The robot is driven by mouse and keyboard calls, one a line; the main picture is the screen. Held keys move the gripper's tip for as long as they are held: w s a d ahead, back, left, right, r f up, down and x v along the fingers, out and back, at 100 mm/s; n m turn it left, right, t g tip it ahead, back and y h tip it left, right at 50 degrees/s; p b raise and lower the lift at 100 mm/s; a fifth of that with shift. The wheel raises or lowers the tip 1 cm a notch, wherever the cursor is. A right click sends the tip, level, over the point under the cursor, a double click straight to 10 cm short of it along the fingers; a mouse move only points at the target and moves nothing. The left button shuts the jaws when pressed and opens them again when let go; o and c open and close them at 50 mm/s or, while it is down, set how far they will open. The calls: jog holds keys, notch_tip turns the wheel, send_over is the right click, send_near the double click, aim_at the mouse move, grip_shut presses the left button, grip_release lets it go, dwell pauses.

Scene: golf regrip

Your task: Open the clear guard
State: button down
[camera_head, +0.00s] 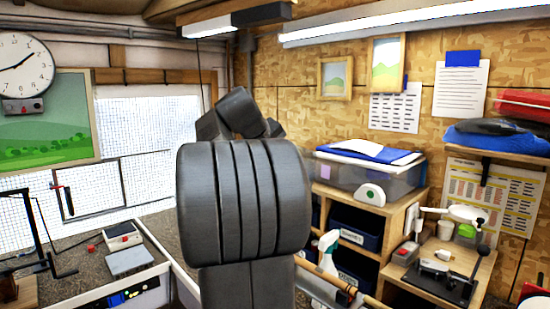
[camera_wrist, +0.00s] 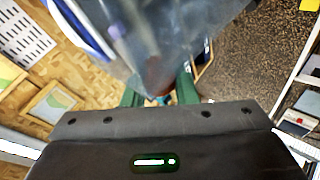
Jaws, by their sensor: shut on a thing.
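A clear box (camera_head: 350,178) with a blue folder (camera_head: 370,152) on top stands on wooden shelving right of my arm. A spray bottle (camera_head: 327,250) stands below. A bench (camera_head: 85,265) with a small scale (camera_head: 122,236) is at left. Dark floor (camera_wrist: 250,60) shows at right in the wrist view.

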jog(key=c, duration=1.2)
grip_release()
jog(key=shift+a+f, duration=0.1)
jog(key=shift+f, duration=0.1)
jog(key=shift+r, duration=0.1)
jog(key=shift+s+a+r, duration=0.2)
jog(key=shift+s+r, duration=0.1)
jog(key=shift+r, duration=0.05)
jog(key=b+v, duration=0.1)
jog(key=v, duration=1.1)
jog(key=shift+s+r+b, duration=0.25)
jog(key=shift+r+b, duration=0.05)
jog(key=shift+b, duration=0.1)
jog(key=shift+a, duration=0.15)
jog(key=p+x, duration=0.1)
jog(key=x, duration=1.2)
jog(key=shift+w+d+f+p, duration=0.2)
jog(key=shift+d+f+p, duration=0.05)
jog(key=shift+p, duration=0.15)
